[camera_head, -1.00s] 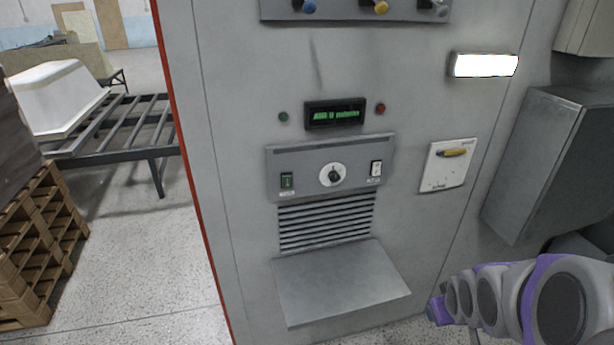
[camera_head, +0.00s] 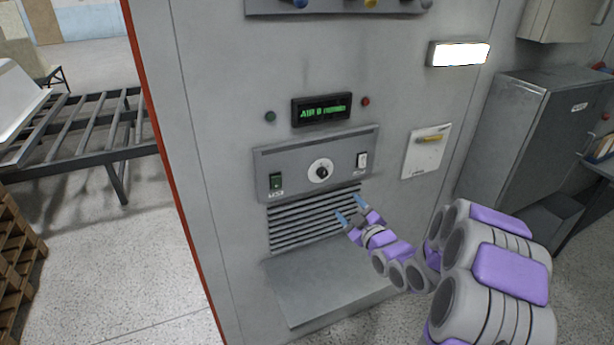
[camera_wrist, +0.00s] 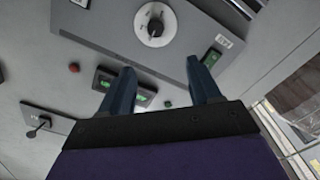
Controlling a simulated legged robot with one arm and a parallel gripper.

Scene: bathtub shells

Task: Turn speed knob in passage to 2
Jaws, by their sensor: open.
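The speed knob (camera_head: 321,171) is a dark knob on a white round dial in the middle of a grey control panel (camera_head: 340,144) on the machine's front. In the wrist view the dial with its knob (camera_wrist: 155,27) shows at the top, beyond my fingertips. The dial's numbers are too small to read. My gripper (camera_head: 351,209) is open and empty, with two blue fingertips apart. It is below and right of the knob, in front of the vent slats, and not touching the knob. In the wrist view its fingers (camera_wrist: 163,80) point toward the panel.
A green switch (camera_head: 276,182) is left of the knob and a white switch (camera_head: 362,160) is right of it. A green-lit display (camera_head: 322,109) is above. A metal shelf (camera_head: 315,285) juts out below the slats (camera_head: 313,220). A grey cabinet (camera_head: 527,135) stands at right.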

